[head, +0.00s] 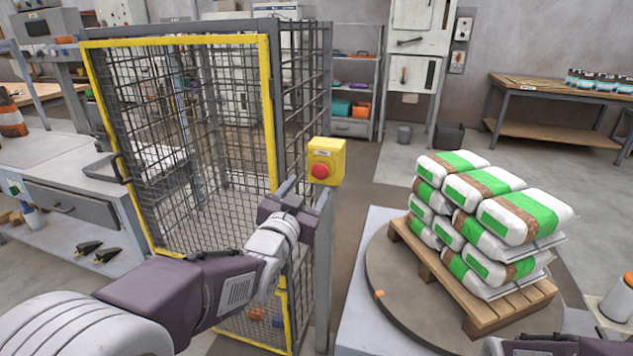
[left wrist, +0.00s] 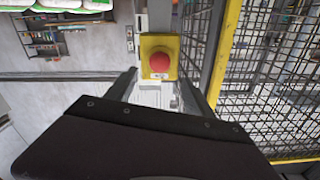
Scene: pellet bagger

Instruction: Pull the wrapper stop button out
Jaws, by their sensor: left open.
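The wrapper stop button (head: 320,171) is a red round knob on a yellow box (head: 327,152), fixed at the corner post of the mesh cage. My left gripper (head: 291,187) is open, just left of and a little below the button in the head view. In the left wrist view the red button (left wrist: 159,62) on its yellow box (left wrist: 148,42) lies ahead, between the two open fingers (left wrist: 157,88) and beyond their tips. Nothing is between the fingers. Part of my right arm (head: 545,345) shows at the bottom right edge, its fingers not visible.
A mesh cage with a yellow-framed door (head: 180,42) stands left of the button, close to my left arm. White and green bags (head: 520,214) are stacked on a wooden pallet (head: 480,317) on a round turntable (head: 392,300) at the right. A grey bench (head: 50,150) stands at the left.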

